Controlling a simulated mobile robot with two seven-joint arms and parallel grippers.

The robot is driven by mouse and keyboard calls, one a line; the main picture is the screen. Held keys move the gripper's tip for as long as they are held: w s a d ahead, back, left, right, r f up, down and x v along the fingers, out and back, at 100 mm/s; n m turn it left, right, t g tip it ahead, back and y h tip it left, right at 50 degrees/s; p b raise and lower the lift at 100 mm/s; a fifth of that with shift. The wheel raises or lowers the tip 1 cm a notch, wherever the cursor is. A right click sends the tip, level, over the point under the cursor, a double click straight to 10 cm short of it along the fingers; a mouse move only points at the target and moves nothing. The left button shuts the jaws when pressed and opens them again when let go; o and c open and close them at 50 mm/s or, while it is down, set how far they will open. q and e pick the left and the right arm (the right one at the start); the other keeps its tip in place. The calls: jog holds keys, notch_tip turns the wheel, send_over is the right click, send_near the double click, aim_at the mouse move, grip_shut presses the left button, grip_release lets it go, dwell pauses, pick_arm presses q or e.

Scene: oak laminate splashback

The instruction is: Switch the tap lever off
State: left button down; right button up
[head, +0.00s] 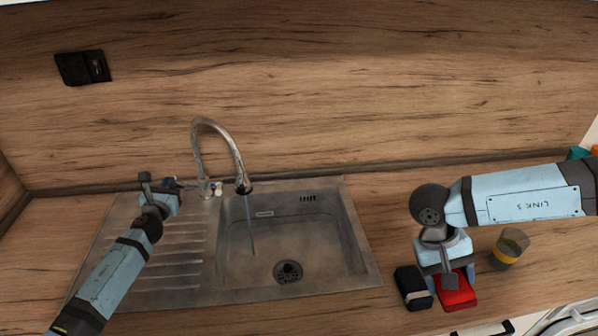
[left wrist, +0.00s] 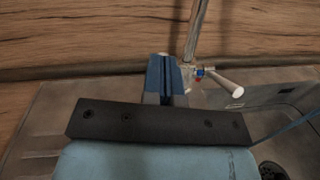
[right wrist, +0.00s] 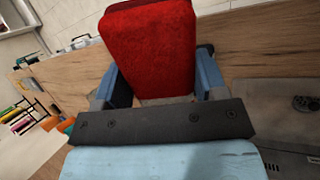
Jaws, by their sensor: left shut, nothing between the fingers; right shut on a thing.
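The chrome tap (head: 202,150) stands behind the steel sink, its spout arching over the basin. A thin bluish stream of water (head: 252,230) runs from the spout. The tap lever (left wrist: 224,80) sticks out to the right of the tap base, beside a red and blue mark. My left gripper (head: 174,184) is shut and empty, just left of the tap base. Its closed fingers (left wrist: 164,76) show left of the tap and apart from the lever. My right gripper (head: 449,273) is shut on a red block (right wrist: 150,48) at the counter right of the sink.
The sink (head: 362,262) has a ribbed drainboard on its left. A black block with a pale band (head: 413,287) lies beside the red block. A glass with a yellow band (head: 510,247) stands to their right. A dark socket (head: 82,67) is on the wooden splashback.

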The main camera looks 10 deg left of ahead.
pick_arm(q)
jog(key=shift+w+a+r+p, duration=0.15)
jog(key=shift+w+r+p, duration=0.1)
jog(key=shift+w+r, duration=0.4)
jog(key=shift+w+a+r+p, duration=0.15)
jog(key=shift+w+r+p, duration=0.05)
jog(key=shift+w+r, duration=0.35)
pick_arm(e)
jog(key=shift+r, duration=0.6)
pick_arm(q)
jog(key=shift+w, duration=0.1)
jog(key=shift+f, duration=0.15)
